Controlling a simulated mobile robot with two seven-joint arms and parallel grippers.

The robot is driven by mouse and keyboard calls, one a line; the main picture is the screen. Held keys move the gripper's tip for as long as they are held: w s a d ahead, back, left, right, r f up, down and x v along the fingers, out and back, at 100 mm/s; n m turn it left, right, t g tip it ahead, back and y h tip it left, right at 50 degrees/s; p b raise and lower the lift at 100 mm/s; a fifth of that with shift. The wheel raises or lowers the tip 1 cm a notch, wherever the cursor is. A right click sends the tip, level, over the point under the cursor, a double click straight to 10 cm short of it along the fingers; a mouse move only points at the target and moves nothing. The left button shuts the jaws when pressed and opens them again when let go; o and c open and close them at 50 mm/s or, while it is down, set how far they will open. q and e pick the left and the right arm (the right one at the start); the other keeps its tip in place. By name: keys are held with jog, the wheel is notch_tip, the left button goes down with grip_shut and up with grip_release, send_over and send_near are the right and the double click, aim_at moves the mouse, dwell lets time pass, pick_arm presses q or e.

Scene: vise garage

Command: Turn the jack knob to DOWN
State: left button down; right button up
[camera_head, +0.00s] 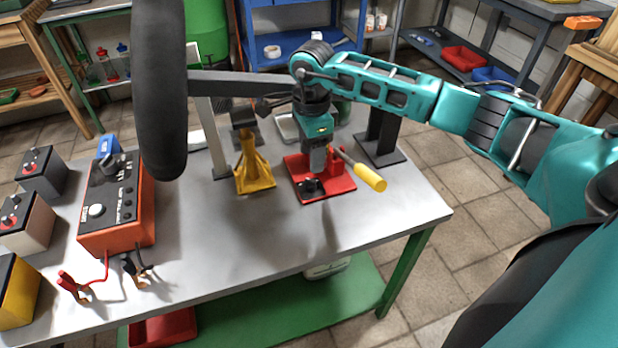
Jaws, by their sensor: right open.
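The red jack (337,186) stands on the grey workbench, right of centre. Its small black knob (311,187) is at the front of its base. A lever with a yellow grip (369,178) sticks out to its right. My right gripper (318,170) points down over the jack, just behind and above the knob. It is open, and I see nothing held in it. The gripper hides part of the jack's body. The knob's setting is too small to read. My left gripper is out of view.
A yellow jack stand (252,168) is left of the jack. A red charger (117,212), clamps and batteries (26,223) fill the bench's left end. A dark rounded bar (160,90) blocks part of the view. The front middle of the workbench (245,245) is clear.

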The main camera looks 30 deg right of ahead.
aim_at(311, 180)
notch_tip(311, 180, down, 8)
jog(key=shift+f+b, duration=0.1)
jog(key=shift+b, duration=0.2)
grip_shut()
dwell(0.4)
